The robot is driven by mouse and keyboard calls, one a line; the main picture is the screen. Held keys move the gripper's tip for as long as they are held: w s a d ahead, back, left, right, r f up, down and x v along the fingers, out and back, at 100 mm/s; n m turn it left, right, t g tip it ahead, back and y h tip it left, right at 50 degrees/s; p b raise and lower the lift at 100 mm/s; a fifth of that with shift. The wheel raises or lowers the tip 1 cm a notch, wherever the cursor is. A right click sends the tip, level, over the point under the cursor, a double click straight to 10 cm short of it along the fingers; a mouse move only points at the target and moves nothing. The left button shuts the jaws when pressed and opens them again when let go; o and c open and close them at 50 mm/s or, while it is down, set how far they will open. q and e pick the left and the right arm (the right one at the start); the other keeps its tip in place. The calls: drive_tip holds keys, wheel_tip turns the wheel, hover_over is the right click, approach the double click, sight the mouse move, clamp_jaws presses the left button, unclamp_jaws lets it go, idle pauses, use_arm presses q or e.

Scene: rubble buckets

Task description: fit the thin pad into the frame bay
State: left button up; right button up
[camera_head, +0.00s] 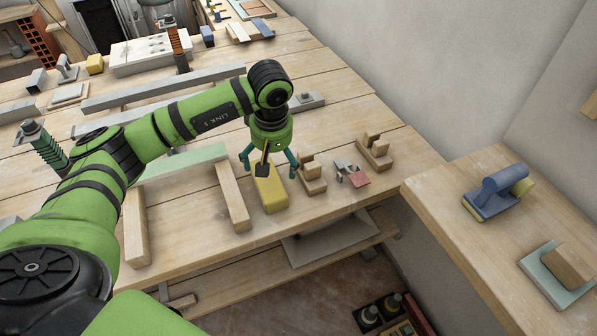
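My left gripper (269,162) comes down over a yellow block (271,197) on the wooden workbench. Its teal fingers are spread wide on either side, above the block's far end; contact is unclear. A small dark piece shows between the fingers, and I cannot tell what it is. Left of the block is an open frame with two wooden side bars (234,198) and a pale green crossbar (185,160); the space between the bars looks empty. I cannot tell for sure which item is the thin pad. My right gripper is not in view.
Notched wooden blocks (312,180) and a small red and grey piece (357,178) lie right of the gripper. Long grey bars (162,88) lie behind my arm. A side bench holds a blue-handled tool (497,192) and a wood block on a pale plate (540,270).

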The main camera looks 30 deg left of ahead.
sight(272, 177)
use_arm(q)
drive_tip(key=shift+w+f, duration=0.1)
drive_tip(key=shift+f, duration=0.1)
drive_tip(key=shift+a+f+p, duration=0.1)
drive_tip(key=shift+f+p, duration=0.2)
drive_tip(key=shift+f, duration=0.05)
drive_tip(key=f, duration=0.1)
drive_tip(key=a+f+p, duration=0.1)
drive_tip(key=shift+f+p, duration=0.3)
drive_tip(key=shift+f, duration=0.1)
drive_tip(key=shift+w+f, duration=0.15)
drive_tip(key=shift+f, duration=0.45)
drive_tip(key=shift+w+f, duration=0.15)
drive_tip(key=shift+f, duration=0.45)
drive_tip(key=shift+f+p, duration=0.3)
drive_tip(key=c, duration=1)
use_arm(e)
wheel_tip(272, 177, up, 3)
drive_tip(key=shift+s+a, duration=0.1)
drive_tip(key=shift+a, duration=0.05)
